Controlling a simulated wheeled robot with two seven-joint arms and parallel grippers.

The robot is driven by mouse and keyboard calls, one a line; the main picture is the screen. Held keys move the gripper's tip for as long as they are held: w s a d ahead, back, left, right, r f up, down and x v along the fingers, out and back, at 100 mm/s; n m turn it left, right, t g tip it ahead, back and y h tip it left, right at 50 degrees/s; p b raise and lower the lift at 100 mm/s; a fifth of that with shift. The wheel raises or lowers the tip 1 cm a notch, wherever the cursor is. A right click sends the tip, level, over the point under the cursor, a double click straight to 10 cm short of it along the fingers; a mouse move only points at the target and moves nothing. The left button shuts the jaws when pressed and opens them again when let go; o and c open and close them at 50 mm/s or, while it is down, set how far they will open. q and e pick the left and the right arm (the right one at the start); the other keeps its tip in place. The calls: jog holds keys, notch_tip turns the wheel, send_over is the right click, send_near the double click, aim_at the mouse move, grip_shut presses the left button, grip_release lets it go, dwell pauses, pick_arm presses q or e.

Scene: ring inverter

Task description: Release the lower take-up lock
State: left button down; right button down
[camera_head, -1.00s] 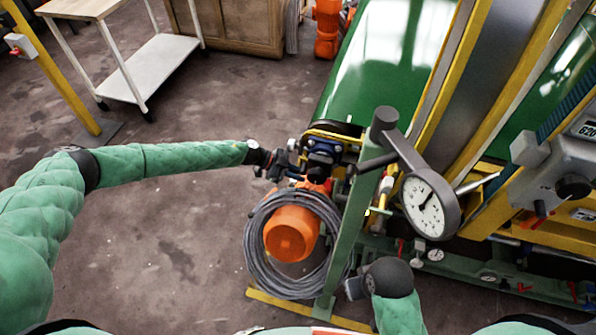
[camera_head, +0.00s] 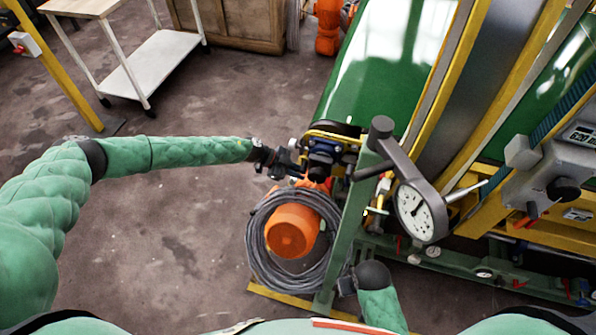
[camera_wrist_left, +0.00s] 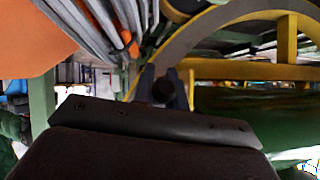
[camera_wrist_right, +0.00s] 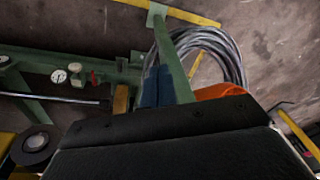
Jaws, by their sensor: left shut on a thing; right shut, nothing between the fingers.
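My left gripper (camera_head: 290,162) is at the end of the belt frame, above the orange motor. In the left wrist view its fingers (camera_wrist_left: 165,90) are shut on a small dark round knob (camera_wrist_left: 163,91). I cannot tell for sure whether this knob is the lower take-up lock; in the head view the gripper and dark parts hide it. My right gripper (camera_head: 347,286) is low beside the green post (camera_head: 345,235). In the right wrist view its blue fingers (camera_wrist_right: 157,86) are shut and empty, close to the post; I cannot tell whether they touch.
The orange motor (camera_head: 291,232) stands inside a coil of grey cable (camera_head: 262,270). A dial gauge (camera_head: 418,211) on a grey arm stands right of the post. The green belt (camera_head: 385,65) runs up behind. Open floor (camera_head: 170,240) lies to the left.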

dwell(0.3)
pick_arm(q)
jog(key=c, duration=1.7)
grip_release()
